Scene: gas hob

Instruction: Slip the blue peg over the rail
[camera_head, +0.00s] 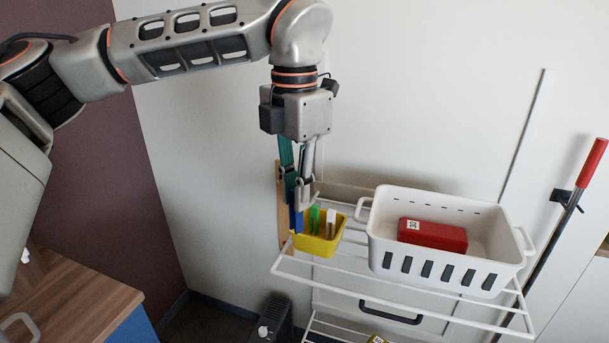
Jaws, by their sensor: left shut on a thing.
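My left gripper (298,192) comes down from above, its fingers pointing down and closed on a blue peg (296,221). The peg hangs below the fingertips at the left edge of a small yellow basket (318,246). Whether its lower end is inside the basket or just in front of or behind its rim, I cannot tell. A green peg (314,219) and a pale peg (331,223) stand in the basket. White rails form the wire rack (400,309) under it; which one the task means is not clear. My right gripper is not in view.
A white slotted basket (448,272) holding a red box (432,235) stands on the rack, right of the yellow basket. A wooden strip (283,230) stands behind my gripper. A red-handled pole (592,163) leans at the right. The rack's front left is bare.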

